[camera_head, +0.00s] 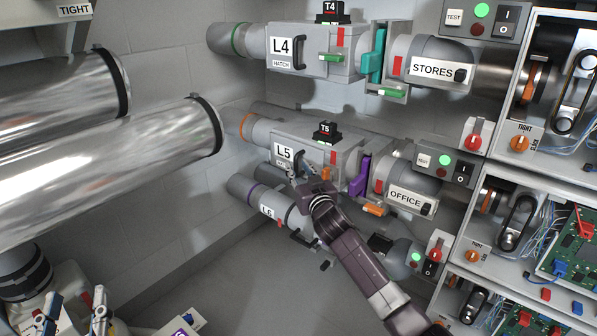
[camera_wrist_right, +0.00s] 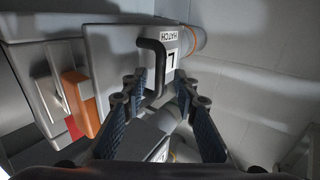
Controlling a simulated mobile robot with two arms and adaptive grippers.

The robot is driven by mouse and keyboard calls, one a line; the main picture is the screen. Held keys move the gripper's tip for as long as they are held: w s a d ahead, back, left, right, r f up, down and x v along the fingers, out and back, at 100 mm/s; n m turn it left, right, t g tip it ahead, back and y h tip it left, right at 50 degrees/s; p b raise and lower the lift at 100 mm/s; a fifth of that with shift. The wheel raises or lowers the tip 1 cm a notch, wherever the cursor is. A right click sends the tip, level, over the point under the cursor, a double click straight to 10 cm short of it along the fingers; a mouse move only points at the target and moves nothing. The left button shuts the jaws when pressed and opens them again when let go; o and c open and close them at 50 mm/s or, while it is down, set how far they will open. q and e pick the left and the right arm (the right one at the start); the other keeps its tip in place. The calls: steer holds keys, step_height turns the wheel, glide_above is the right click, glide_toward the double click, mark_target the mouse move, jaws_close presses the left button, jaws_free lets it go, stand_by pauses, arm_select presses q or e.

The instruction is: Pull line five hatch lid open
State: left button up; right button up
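The line five hatch lid (camera_head: 284,163) is the grey front of the L5 box, under the T5 block (camera_head: 326,131). In the right wrist view the lid (camera_wrist_right: 110,70) looks closed, with a black bar handle (camera_wrist_right: 153,62) beside its HATCH label (camera_wrist_right: 166,42). An orange latch (camera_wrist_right: 76,97) stands out from the box. My right gripper (camera_head: 298,174) is at the lid's front. Its fingers (camera_wrist_right: 162,90) are apart, with the handle's end between or just beyond them; contact cannot be told. My left gripper (camera_head: 75,312) is open and empty at the bottom left.
The L4 box (camera_head: 310,62) with a green latch is above, and the L6 tube (camera_head: 262,205) is below. Two large shiny ducts (camera_head: 130,150) fill the left. Control boxes and an open electronics cabinet (camera_head: 545,170) stand at the right. The floor below is clear.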

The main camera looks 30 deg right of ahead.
jaws_close()
stand_by(0.5)
